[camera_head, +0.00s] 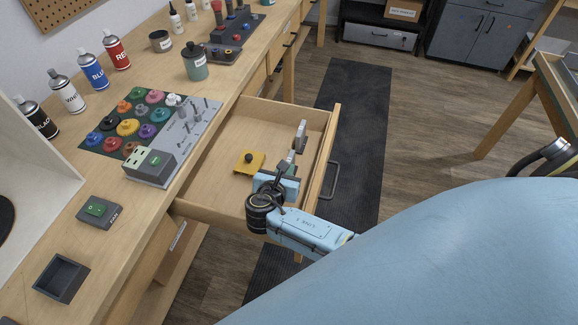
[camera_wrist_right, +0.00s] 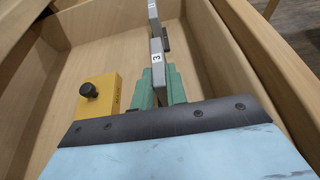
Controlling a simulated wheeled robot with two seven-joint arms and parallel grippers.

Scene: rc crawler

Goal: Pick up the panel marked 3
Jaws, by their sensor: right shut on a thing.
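The panel marked 3 (camera_wrist_right: 157,60) is a thin grey plate standing upright in the open drawer. Its white label with the 3 faces up in the right wrist view. My right gripper (camera_wrist_right: 160,88) has its green fingers on both sides of this panel and is shut on it. In the head view the same gripper (camera_head: 290,172) is inside the drawer, and the panel's grey top (camera_head: 291,157) shows just beyond the fingers. The panel's lower part is hidden by the fingers. My left gripper is not in view.
A second grey panel (camera_head: 301,131) stands just beyond. A yellow block with a black knob (camera_head: 249,162) lies left of the gripper. The wooden drawer's front wall (camera_head: 327,160) is close on the right. Spray cans and a colourful knob board (camera_head: 107,151) stand on the bench.

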